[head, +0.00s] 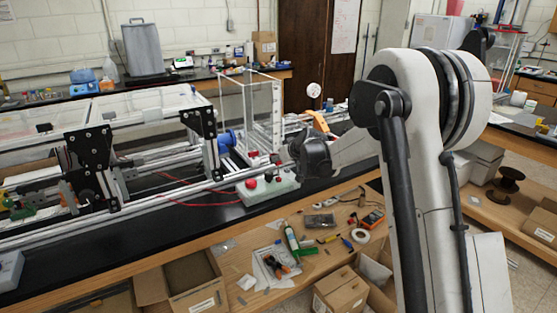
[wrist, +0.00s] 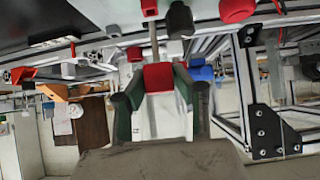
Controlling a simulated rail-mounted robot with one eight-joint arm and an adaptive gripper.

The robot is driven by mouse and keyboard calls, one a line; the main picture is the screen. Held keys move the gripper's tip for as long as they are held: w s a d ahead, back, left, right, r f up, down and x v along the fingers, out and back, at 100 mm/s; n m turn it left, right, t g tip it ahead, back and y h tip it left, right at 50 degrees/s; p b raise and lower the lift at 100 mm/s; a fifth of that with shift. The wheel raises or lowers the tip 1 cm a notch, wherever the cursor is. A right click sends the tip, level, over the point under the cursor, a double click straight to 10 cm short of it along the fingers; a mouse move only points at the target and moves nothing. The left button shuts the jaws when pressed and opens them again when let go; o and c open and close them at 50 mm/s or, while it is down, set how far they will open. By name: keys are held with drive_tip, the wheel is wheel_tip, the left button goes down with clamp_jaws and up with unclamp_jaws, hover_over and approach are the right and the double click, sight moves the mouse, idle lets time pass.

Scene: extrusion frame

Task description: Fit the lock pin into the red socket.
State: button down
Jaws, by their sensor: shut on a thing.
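My gripper (head: 312,158) is at the end of the arm, beside the frame's right end in the head view. In the wrist view its two dark fingers with green pads (wrist: 157,97) are shut on a red block (wrist: 158,77). A thin grey shaft (wrist: 153,38) runs up from this block; I take the two together as the lock pin. A small red piece (wrist: 149,7) shows at the far end of the shaft, at the picture's top edge, and may be the red socket. I cannot tell whether the shaft touches or enters it. The pin is not clear in the head view.
An aluminium extrusion frame with black plates (head: 90,165) fills the left of the bench. Tools (head: 275,265) and open cartons (head: 190,280) lie in front.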

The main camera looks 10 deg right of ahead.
drive_tip(key=shift+f+b, duration=1.15)
drive_tip(key=shift+f, duration=0.1)
idle(0.5)
drive_tip(key=c, duration=1.3)
unclamp_jaws()
drive_tip(key=v, duration=1.2)
